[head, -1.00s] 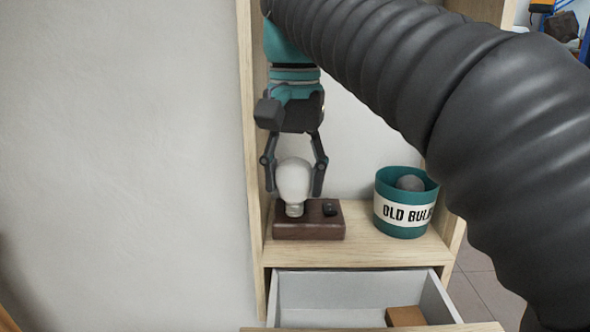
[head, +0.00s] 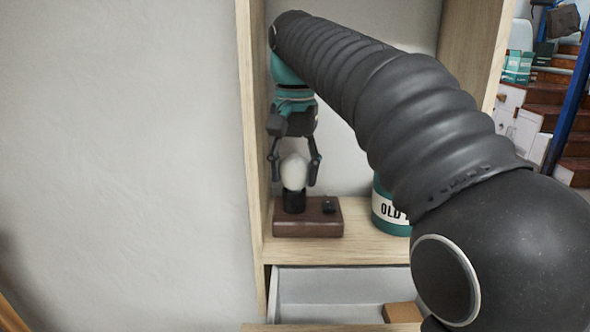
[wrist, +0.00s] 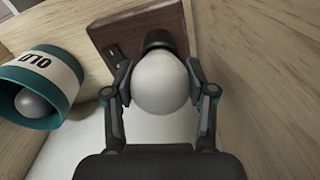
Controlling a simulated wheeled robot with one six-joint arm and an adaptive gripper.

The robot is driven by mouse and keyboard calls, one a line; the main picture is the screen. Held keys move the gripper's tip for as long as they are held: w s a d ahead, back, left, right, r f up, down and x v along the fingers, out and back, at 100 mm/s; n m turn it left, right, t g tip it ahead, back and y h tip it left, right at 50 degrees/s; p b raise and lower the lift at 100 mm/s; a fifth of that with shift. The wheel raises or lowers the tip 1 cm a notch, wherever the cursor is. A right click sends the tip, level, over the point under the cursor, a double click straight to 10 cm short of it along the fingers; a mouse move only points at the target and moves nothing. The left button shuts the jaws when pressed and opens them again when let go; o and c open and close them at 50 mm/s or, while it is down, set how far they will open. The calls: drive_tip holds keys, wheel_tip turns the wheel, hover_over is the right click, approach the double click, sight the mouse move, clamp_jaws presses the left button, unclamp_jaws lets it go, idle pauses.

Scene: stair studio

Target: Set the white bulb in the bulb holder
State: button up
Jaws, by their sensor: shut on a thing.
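The white bulb (head: 294,168) is upright between the fingers of my gripper (head: 294,180), which is shut on it. The bulb holder is a dark wooden block (head: 320,222) with a black socket (head: 294,202) and a small switch. The bulb stands directly over the socket in the head view, and its metal base no longer shows; it appears to be inside the socket. In the wrist view the bulb (wrist: 162,85) sits between both fingers (wrist: 160,95), with the black socket (wrist: 158,40) right behind it. How deep the base sits is hidden.
The holder stands on a wooden shelf (head: 355,246) beside the left side panel (head: 252,150). A teal "OLD BULBS" bin (head: 384,205), partly behind my arm, stands right of it; a grey bulb (wrist: 32,103) lies inside. An open drawer (head: 335,290) juts out below.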

drive_tip(key=o, duration=1)
drive_tip(key=shift+r, duration=0.15)
drive_tip(key=shift+r, duration=3.65)
